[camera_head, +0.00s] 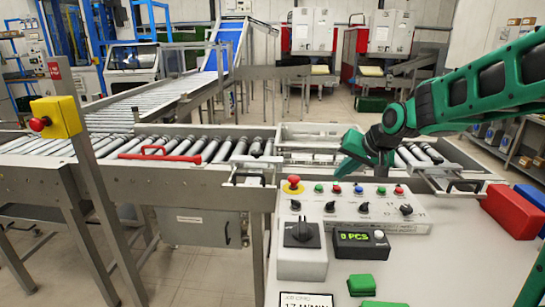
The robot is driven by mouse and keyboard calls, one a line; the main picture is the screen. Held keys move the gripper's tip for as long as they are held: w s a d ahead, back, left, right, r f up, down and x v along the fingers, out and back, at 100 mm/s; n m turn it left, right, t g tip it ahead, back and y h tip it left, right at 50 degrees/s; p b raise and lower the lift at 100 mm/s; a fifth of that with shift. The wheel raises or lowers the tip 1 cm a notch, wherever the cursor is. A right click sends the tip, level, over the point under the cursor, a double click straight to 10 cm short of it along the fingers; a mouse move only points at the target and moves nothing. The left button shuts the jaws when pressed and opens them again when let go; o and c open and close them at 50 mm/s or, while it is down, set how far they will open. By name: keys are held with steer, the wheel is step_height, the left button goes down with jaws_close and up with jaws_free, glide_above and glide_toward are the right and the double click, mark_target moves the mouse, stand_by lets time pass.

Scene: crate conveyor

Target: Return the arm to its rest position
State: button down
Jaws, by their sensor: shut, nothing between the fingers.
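My green and black arm reaches in from the right edge in the head view. My gripper (355,160) is shut and empty. It hangs over the near side of the roller conveyor (200,148), just behind the top of the control panel (345,212). The exact gap between my gripper and the conveyor or panel cannot be told from this view.
The panel carries a red emergency button (292,184), several small buttons and knobs, and a counter display (360,239). A red block (513,210) lies at the right. A post with a yellow box (56,117) stands at the left. A red handle (160,154) lies across the rollers.

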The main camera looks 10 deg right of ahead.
steer(key=shift+m+g+h, duration=0.3)
steer(key=shift+g+h, duration=0.5)
steer(key=shift+h, duration=0.1)
steer(key=s+d, duration=0.2)
steer(key=s, duration=0.1)
steer(key=s+d+f, duration=0.1)
steer(key=s+d, duration=0.1)
steer(key=s, duration=0.1)
steer(key=s+d+f, duration=0.1)
steer(key=s+d, duration=0.1)
steer(key=s, duration=0.1)
steer(key=shift+s+d, duration=0.2)
steer(key=shift+d, duration=0.05)
steer(key=s+d+f+g, duration=0.1)
steer(key=s+d+g, duration=0.1)
steer(key=s, duration=0.7)
steer(key=s+d+f+m+g, duration=0.1)
steer(key=s+d+f+g, duration=0.1)
steer(key=s, duration=0.8)
steer(key=s+d+f+g, duration=0.2)
steer(key=s, duration=0.7)
steer(key=shift+s+d+m+h, duration=0.1)
steer(key=shift+s+m+h, duration=0.1)
steer(key=shift+m+h, duration=0.1)
steer(key=shift+w+f, duration=0.1)
steer(key=shift+w, duration=0.05)
steer(key=shift+w+f, duration=0.25)
steer(key=shift+w, duration=0.35)
steer(key=shift+s, duration=0.1)
